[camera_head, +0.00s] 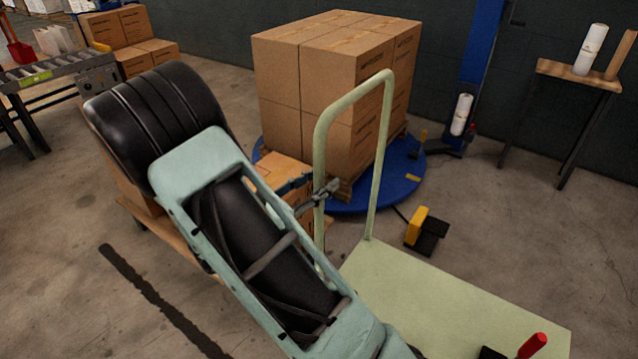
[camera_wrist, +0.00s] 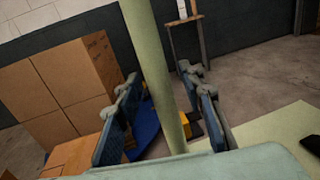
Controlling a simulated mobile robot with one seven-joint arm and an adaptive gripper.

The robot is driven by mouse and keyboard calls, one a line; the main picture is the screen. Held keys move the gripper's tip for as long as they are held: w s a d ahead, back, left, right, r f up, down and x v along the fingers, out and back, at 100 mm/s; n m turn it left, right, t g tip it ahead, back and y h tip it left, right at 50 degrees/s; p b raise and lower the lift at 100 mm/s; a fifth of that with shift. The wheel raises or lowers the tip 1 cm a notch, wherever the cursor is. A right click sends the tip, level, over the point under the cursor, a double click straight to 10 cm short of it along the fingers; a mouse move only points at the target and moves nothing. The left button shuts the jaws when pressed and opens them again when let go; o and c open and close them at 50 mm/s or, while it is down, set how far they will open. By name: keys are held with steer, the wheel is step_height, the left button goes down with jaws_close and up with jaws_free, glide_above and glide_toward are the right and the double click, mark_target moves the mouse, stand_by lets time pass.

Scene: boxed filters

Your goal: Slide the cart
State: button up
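The cart is pale green, with a flat deck (camera_head: 450,300) at the lower right of the head view and an upright looped handle (camera_head: 386,130) at its far left end. My gripper (camera_head: 322,192) is at the handle's near post, partly hidden by my own arm. In the wrist view my gripper (camera_wrist: 164,85) is open, with one blue-padded finger on each side of the green handle post (camera_wrist: 163,60). Gaps show between the post and both fingers, so it does not look gripped. The cart's deck (camera_wrist: 275,135) also shows at the lower right there.
Stacked cardboard boxes (camera_head: 330,75) stand on a blue round turntable (camera_head: 405,172) behind the handle. A yellow and black pedal (camera_head: 425,230) lies on the floor beside the cart. A small table (camera_head: 580,75) stands at the right. A red-handled item (camera_head: 532,345) is on the deck.

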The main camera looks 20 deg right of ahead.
jaws_close()
steer(key=shift+s, duration=0.15)
stand_by(0.4)
